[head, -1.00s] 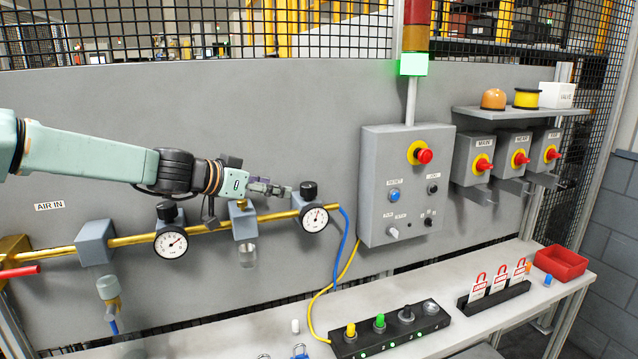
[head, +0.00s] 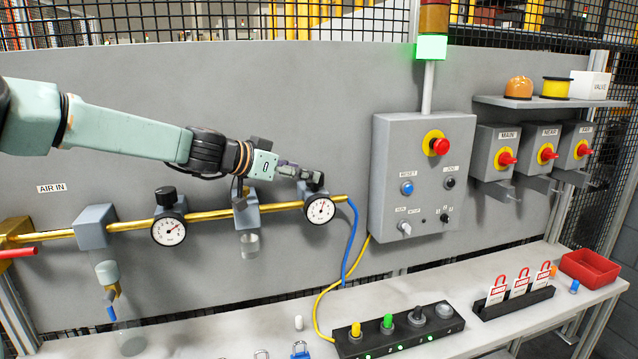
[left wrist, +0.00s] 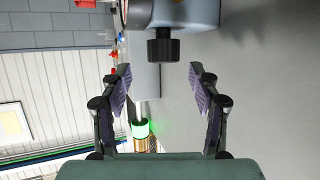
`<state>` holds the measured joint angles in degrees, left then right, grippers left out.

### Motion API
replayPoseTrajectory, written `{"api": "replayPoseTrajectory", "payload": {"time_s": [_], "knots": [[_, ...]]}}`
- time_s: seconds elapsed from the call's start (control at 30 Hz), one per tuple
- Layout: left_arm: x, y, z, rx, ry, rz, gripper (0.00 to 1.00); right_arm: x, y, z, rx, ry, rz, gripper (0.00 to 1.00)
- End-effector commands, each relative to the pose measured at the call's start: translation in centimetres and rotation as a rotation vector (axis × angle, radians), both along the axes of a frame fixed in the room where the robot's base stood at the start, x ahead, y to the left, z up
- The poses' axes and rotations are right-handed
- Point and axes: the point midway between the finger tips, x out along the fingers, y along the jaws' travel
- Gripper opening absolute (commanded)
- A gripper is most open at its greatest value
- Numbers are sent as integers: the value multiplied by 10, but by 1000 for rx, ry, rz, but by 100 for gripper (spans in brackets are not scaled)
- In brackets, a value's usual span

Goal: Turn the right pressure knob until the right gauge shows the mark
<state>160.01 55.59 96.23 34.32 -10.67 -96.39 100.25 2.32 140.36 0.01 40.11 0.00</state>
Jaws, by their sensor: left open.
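The right gauge (head: 319,209) is a white dial with a black rim on the brass pipe; its needle points upward, but its mark is too small to make out. The black right pressure knob stands just above it and is partly hidden by my gripper in the head view. It shows clearly in the left wrist view (left wrist: 163,50), beyond the fingertips and roughly centred between them. My left gripper (head: 303,174) is open and empty at the knob. It also shows in the left wrist view (left wrist: 159,78), with both fingers apart. My right gripper is not in view.
The left gauge (head: 169,229) and its black knob (head: 166,196) sit further left on the brass pipe (head: 130,226). A grey control box (head: 390,150) is to the right. Blue and yellow hoses hang nearby. A bench below holds a button strip (head: 400,342) and padlock tags.

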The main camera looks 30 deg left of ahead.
Motion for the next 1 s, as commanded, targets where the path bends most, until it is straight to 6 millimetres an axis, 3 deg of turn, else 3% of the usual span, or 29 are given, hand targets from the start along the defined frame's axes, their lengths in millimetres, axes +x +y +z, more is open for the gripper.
{"api": "replayPoseTrajectory", "payload": {"time_s": [0.3,0.53,1.0], "knots": [[28,-8,-15,9,2,-2,62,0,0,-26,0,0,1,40],[48,-15,-20,7,0,-2,62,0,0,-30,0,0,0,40],[55,-17,-21,2,-4,-1,61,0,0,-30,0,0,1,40]]}}
